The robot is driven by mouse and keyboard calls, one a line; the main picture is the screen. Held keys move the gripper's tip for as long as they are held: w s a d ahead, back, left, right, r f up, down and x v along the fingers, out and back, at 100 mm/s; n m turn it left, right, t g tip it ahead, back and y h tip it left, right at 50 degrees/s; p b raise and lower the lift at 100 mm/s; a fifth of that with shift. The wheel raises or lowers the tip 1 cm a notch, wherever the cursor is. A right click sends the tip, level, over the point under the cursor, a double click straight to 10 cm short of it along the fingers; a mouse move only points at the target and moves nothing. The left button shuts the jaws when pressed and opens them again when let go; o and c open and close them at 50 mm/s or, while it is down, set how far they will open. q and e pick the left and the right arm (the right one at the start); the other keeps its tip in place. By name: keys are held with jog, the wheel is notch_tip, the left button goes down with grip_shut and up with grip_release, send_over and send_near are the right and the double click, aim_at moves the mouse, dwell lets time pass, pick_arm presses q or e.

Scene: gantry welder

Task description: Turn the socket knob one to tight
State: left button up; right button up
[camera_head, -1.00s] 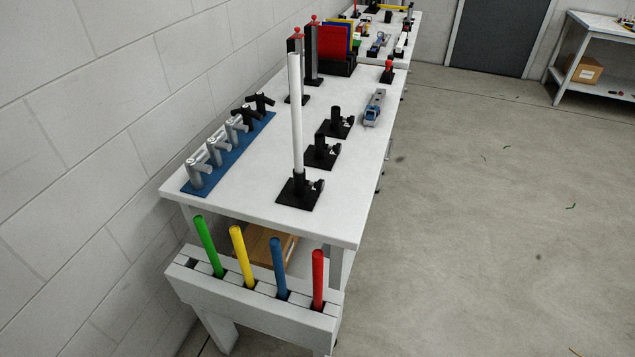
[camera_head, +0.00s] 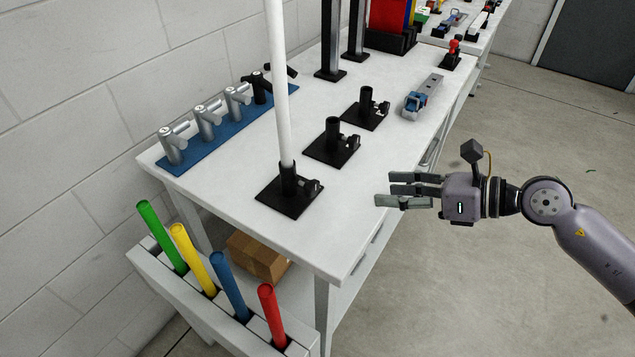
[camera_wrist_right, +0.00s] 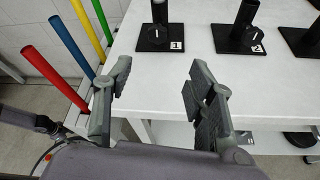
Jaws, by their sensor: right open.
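Several black sockets on square black bases stand on the white table. Socket one (camera_head: 289,190) is nearest the front and holds an upright white tube (camera_head: 281,90). Its knob (camera_head: 312,186) is on the right side of the socket. In the right wrist view, socket one (camera_wrist_right: 158,37) carries a label 1, and a second socket (camera_wrist_right: 240,30) carries a label 2. My right gripper (camera_head: 383,190) is open and empty by the table's right edge, to the right of socket one and apart from it. My left gripper is not in view.
A rack (camera_head: 222,325) with green, yellow, blue and red rods stands at the table's front end. A blue strip (camera_head: 208,146) with several metal holders lies along the wall side. A blue-grey clamp (camera_head: 416,101) lies behind the sockets. The tabletop between socket one and my gripper is clear.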

aim_at(316, 188)
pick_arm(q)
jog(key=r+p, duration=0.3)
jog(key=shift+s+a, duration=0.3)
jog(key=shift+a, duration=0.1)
pick_arm(e)
jog(key=x, duration=1.7)
jog(key=shift+s+a, duration=0.1)
jog(key=shift+a, duration=0.2)
jog(key=shift+c, duration=0.2)
jog(key=c, duration=1.1)
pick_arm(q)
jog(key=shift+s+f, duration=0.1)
pick_arm(e)
jog(key=shift+c, duration=0.2)
